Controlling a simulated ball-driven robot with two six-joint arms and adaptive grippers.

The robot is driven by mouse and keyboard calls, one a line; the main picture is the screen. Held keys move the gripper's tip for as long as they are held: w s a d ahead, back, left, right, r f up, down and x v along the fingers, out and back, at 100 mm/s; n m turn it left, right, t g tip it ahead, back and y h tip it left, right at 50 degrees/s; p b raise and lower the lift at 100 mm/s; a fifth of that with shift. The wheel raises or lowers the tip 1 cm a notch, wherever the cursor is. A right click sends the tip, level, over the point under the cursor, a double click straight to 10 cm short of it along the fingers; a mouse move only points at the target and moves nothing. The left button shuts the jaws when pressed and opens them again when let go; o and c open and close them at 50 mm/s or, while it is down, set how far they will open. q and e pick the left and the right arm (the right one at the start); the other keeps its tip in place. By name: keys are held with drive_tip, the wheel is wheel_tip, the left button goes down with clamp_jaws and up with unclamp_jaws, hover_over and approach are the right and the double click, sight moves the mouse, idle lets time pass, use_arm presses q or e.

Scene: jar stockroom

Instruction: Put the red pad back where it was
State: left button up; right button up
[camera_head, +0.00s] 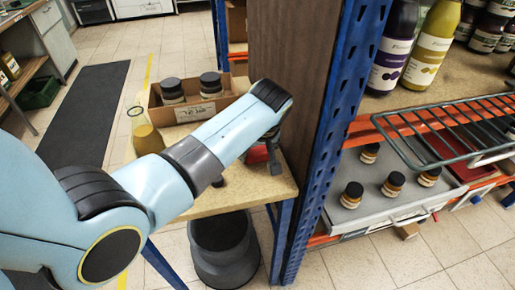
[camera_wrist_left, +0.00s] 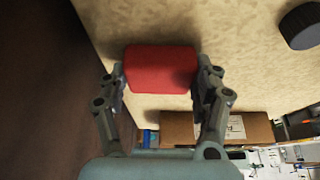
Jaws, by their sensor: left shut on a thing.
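The red pad (camera_wrist_left: 160,68) shows in the left wrist view as a rounded red block. My left gripper (camera_wrist_left: 162,78) is shut on it, one finger at each short side. Beneath it is the light wooden tabletop (camera_wrist_left: 225,55); I cannot tell whether the pad touches it. In the head view my left gripper (camera_head: 272,152) points down over the right part of the small table (camera_head: 240,190), close to the brown shelf side panel. My right gripper is in neither view.
A cardboard box (camera_head: 154,101) with two dark-lidded jars stands at the table's back. A flask with yellow contents (camera_head: 147,140) stands at the left edge. A black round lid (camera_wrist_left: 302,27) shows in the wrist view. The blue rack post (camera_head: 318,150) bounds the right; bottles and a jar tray (camera_head: 342,221) lie beyond.

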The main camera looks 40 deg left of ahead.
use_arm(q)
drive_tip(key=o, duration=1.2)
drive_tip(key=shift+c, duration=0.2)
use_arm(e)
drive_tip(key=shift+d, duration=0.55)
use_arm(q)
drive_tip(key=p+v, duration=0.1)
drive_tip(key=v, duration=1.1)
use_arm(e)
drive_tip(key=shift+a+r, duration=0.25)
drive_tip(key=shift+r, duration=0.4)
